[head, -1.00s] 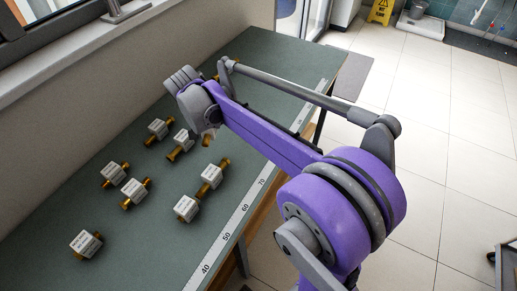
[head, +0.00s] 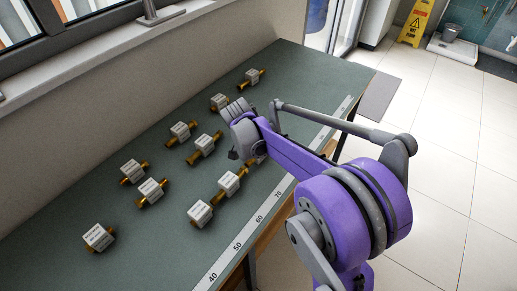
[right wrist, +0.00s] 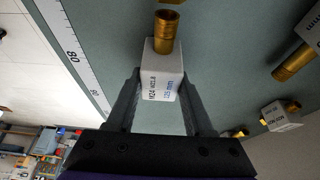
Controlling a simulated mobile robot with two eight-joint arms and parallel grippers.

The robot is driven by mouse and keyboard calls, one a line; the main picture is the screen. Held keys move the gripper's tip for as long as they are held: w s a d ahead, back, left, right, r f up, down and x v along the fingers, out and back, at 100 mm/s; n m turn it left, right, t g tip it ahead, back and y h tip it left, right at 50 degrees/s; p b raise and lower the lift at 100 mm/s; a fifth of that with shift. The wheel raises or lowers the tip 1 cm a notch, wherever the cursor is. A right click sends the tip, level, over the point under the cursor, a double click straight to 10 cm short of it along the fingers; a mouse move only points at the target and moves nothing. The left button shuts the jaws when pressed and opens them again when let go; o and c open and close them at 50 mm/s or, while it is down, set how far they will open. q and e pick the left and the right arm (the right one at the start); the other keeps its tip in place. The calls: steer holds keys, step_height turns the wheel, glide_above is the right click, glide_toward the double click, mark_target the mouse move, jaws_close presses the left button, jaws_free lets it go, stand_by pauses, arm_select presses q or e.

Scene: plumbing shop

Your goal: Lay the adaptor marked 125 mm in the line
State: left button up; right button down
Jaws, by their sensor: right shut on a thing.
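My right gripper (right wrist: 162,97) is shut on the adaptor marked 125 mm (right wrist: 162,82), a white block with a brass end pointing up in the right wrist view. Two adaptors (head: 200,212) and (head: 229,183) lie end to end in a row beside the scale, in line with the held one. Whether the held adaptor touches the bench is unclear. My left gripper is not in view.
A white scale strip (head: 236,247) runs along the green bench's (head: 150,255) front edge. Several other adaptors lie loose behind the row, including ones at the left (head: 98,237) and far end (head: 251,77). The near bench is clear.

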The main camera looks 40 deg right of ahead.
steer(key=shift+f, duration=0.2)
steer(key=shift+f, duration=0.1)
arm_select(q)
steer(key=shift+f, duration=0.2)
arm_select(e)
steer(key=shift+f, duration=0.15)
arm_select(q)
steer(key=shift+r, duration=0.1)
arm_select(e)
steer(key=shift+c, duration=1.4)
jaws_free()
